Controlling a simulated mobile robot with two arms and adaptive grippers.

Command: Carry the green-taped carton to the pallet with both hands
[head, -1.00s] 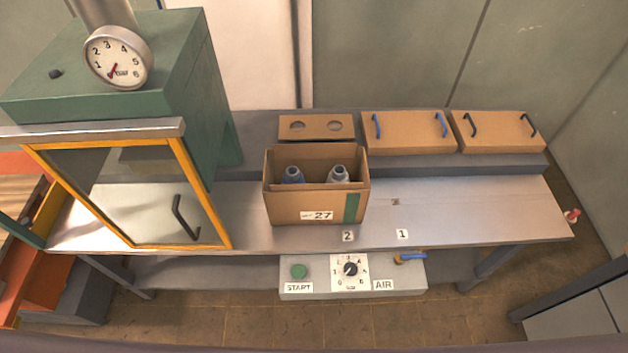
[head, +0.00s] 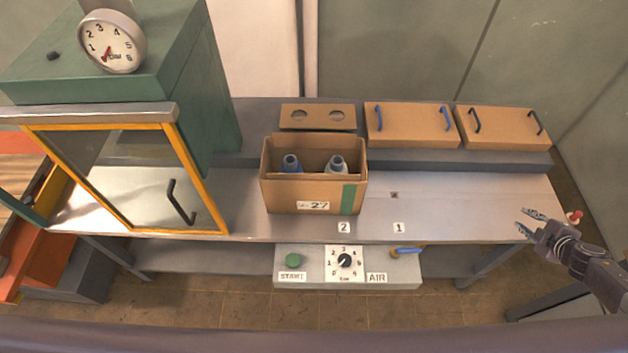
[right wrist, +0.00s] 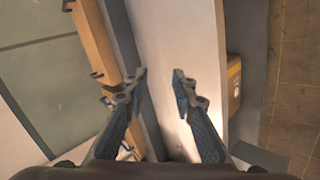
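The carton (head: 314,193) is open-topped brown cardboard with a green tape strip at the right of its front and a "27" label. It stands upright on the metal bench (head: 460,205), and two bottles (head: 337,164) show inside. My right gripper (head: 522,220) is open and empty near the bench's right front corner, well right of the carton and apart from it. In the right wrist view its open fingers (right wrist: 160,82) have nothing between them. My left gripper is out of view. No pallet shows clearly; slatted wood (head: 15,200) lies at the far left edge.
A glass door with a yellow frame (head: 212,195) stands left of the carton. Behind are a holed cardboard insert (head: 318,117) and two lidded boxes with handles (head: 411,126). A control box (head: 345,278) sits below the bench front. The bench right of the carton is clear.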

